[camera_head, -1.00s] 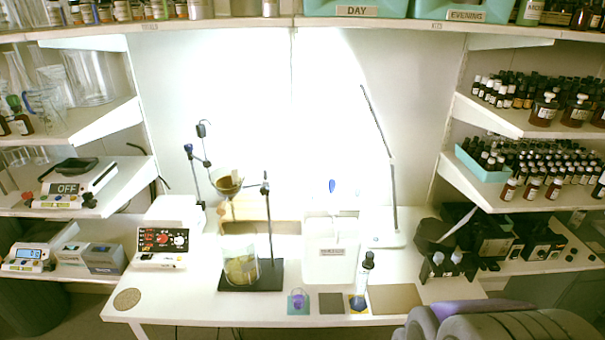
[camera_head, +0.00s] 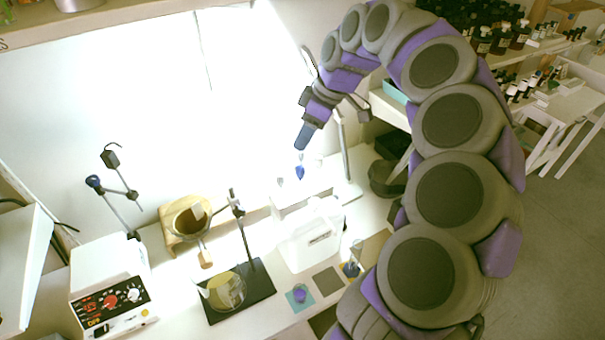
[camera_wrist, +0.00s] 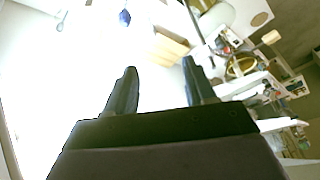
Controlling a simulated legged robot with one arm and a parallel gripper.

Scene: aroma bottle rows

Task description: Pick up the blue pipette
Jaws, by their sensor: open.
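The blue pipette (camera_head: 300,172) shows as a blue bulb upright above the white labelled container (camera_head: 312,238) on the table; its lower part is hard to make out against the white. In the wrist view its blue bulb (camera_wrist: 124,17) is at the top, beyond the left finger and not between the fingers. My gripper (camera_head: 302,143) is raised over the table, pointing down, with its tip just above the bulb in the head view. In the wrist view my gripper's two dark fingers (camera_wrist: 160,66) are spread apart with nothing between them.
A ring stand with funnel (camera_head: 190,222) and a beaker (camera_head: 227,291) stand left of the container. A white device (camera_head: 110,285) is further left. A lamp stand (camera_head: 347,160) rises at the right. A purple item (camera_head: 299,294) sits on a teal square in front.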

